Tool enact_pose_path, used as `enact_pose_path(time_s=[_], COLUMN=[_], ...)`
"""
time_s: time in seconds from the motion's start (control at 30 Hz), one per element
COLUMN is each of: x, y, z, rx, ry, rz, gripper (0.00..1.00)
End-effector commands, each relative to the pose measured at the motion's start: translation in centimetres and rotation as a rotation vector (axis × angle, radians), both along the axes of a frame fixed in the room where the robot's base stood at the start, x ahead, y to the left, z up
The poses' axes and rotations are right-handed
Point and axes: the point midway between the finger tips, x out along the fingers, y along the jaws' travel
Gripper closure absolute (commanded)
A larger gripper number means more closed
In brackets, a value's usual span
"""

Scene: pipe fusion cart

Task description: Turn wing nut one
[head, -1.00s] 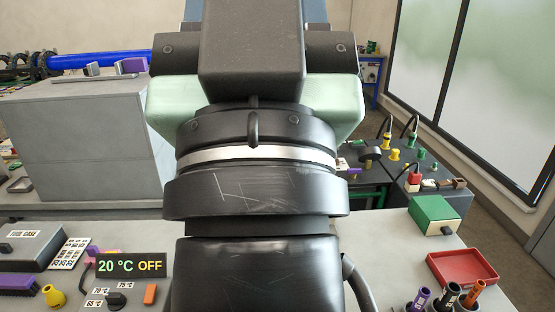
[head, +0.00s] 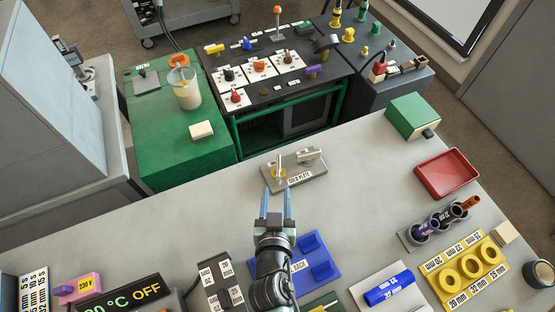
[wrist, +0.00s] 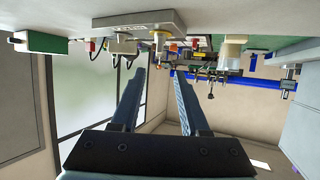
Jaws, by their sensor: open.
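A small grey plate (head: 312,178) with a printed label lies on the grey bench, just beyond my fingertips in the head view. It carries a brass-coloured fitting with an upright pale part (head: 279,170) on its left and a grey winged piece (head: 308,156) on its right. I cannot tell for certain which is wing nut one. My gripper (head: 275,192) is open and empty, its two blue fingers pointing at the plate's left end. In the wrist view the picture is upside down; the plate (wrist: 110,21) and brass fitting (wrist: 158,39) show beyond the open fingers (wrist: 158,72).
A blue rack (head: 328,251) lies right of my gripper. A red tray (head: 447,174), a green box (head: 412,116), a cup holder (head: 418,238) and a yellow ring holder (head: 447,285) stand at the right. The bench left of the plate is clear.

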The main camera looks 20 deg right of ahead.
Motion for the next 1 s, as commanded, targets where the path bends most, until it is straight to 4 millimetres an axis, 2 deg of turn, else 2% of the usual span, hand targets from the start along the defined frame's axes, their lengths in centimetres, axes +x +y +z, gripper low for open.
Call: enact_pose_path(time_s=[0.6, 0.8, 1.0], x=[8.5, 9.9, 10.2], y=[-3.8, -4.4, -4.6], z=[-3.7, -4.3, -4.4], rx=[-0.002, -0.001, -0.002], ry=[-0.003, -0.003, -0.003], rz=[0.000, -0.001, -0.001], gripper=[0.55, 0.55, 0.55])
